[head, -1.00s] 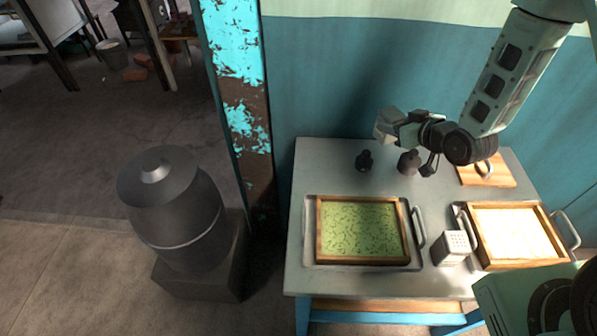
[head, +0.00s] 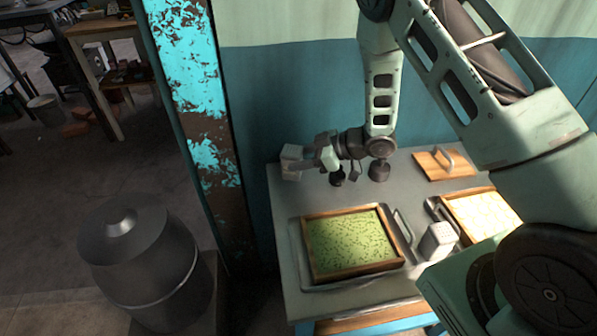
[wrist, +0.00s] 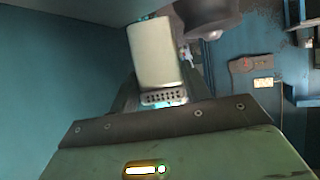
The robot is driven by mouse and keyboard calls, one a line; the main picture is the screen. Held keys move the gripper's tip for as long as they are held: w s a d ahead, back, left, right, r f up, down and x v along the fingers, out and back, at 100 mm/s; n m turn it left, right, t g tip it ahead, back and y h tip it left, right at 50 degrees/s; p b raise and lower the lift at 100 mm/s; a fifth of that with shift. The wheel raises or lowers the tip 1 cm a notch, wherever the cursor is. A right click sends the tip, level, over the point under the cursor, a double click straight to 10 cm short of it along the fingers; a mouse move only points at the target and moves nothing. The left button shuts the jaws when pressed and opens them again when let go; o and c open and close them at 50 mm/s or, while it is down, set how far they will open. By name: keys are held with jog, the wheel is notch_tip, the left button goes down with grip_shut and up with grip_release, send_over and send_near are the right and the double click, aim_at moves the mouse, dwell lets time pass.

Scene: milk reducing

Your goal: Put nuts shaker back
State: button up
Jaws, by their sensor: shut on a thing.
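A pale grey box-shaped shaker (head: 291,153) is held in my gripper (head: 306,161), above the back left corner of the table in the head view. I take it to be the nuts shaker. In the wrist view the shaker (wrist: 156,52) sits between the fingers, with its perforated end turned toward the palm. My gripper (wrist: 160,92) is shut on it. Whether the shaker touches the tabletop is hard to tell. A second pale shaker (head: 437,240) stands between the two trays.
The table (head: 285,212) carries a tray of green filling (head: 394,262), a second framed tray (head: 482,210) and a wooden board with a handle (head: 430,168). Dark round-topped items (head: 378,172) stand near my wrist. A dark barrel (head: 150,262) stands left of the table.

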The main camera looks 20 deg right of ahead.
jog(key=shift+f+p, duration=0.3)
jog(key=shift+f, duration=1.95)
jog(key=shift+f, duration=0.2)
jog(key=o, duration=1.1)
jog(key=shift+c, duration=0.2)
jog(key=shift+r, duration=0.15)
